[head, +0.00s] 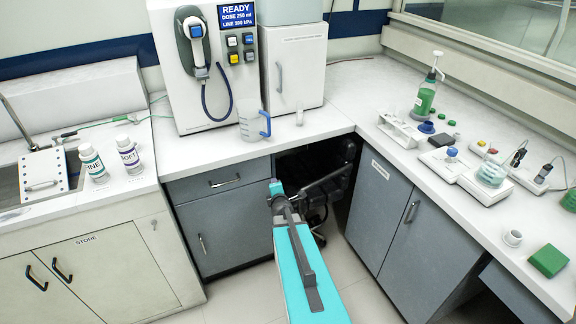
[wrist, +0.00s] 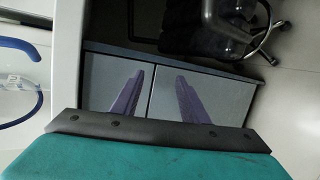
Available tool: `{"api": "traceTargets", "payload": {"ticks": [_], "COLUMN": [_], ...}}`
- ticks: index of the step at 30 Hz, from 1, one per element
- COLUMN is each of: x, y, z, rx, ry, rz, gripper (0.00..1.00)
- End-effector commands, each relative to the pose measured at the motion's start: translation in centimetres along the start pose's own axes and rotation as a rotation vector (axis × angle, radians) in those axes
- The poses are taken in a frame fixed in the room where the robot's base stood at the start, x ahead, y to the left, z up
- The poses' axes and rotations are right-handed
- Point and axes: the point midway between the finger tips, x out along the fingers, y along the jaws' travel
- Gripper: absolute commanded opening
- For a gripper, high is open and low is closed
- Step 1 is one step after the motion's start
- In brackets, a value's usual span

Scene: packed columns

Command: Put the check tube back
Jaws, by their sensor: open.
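A white rack (head: 400,131) with a few pale tubes stands on the right counter. My gripper (wrist: 158,85) is open and empty in the wrist view, its two purple fingers well apart. It hangs over the floor area in front of the grey cabinets, apart from both counters. In the head view my teal arm reaches up the middle.
The jug (head: 251,122) with a blue handle stands before the dispenser (head: 205,70). Two labelled bottles (head: 93,163) stand by the sink. A green pump bottle (head: 426,98), small devices and a green block (head: 547,260) are on the right counter. A dark chair (head: 318,190) sits under the corner.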

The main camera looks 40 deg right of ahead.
Motion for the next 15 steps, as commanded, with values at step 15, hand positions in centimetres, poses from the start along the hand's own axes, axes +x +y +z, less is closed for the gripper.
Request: {"api": "traceTargets", "payload": {"ticks": [15], "x": [-10.9], "y": [-24.2], "z": [-13.7], "rx": [0.572], "ry": [-0.257], "rz": [-0.646], "gripper": [0.4]}}
